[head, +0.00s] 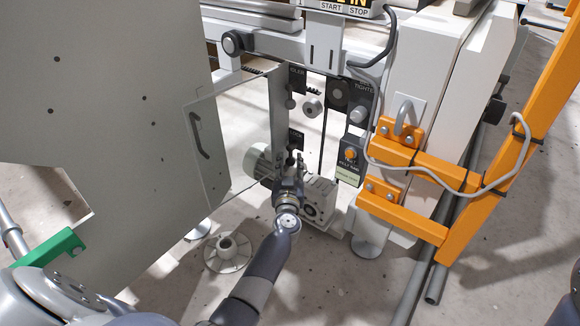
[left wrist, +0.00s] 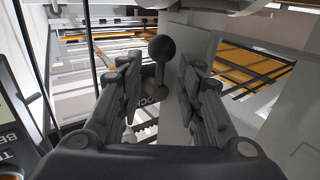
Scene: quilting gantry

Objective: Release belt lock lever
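The belt lock lever (left wrist: 162,50) is a dark rod with a round ball knob. In the left wrist view it stands between the two fingers of my left gripper (left wrist: 160,85), with a visible gap to the fingers on each side. The gripper is open. In the head view my left gripper (head: 291,170) reaches into the open drive bay below a black label plate (head: 296,139); the gripper largely hides the lever there. My right gripper is not in view.
An open grey cabinet door (head: 208,150) stands left of the bay. A motor (head: 258,160) and gearbox (head: 320,203) sit close around my gripper. A test box (head: 350,158) hangs at right, beside an orange bracket frame (head: 400,215) with a grey cable.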

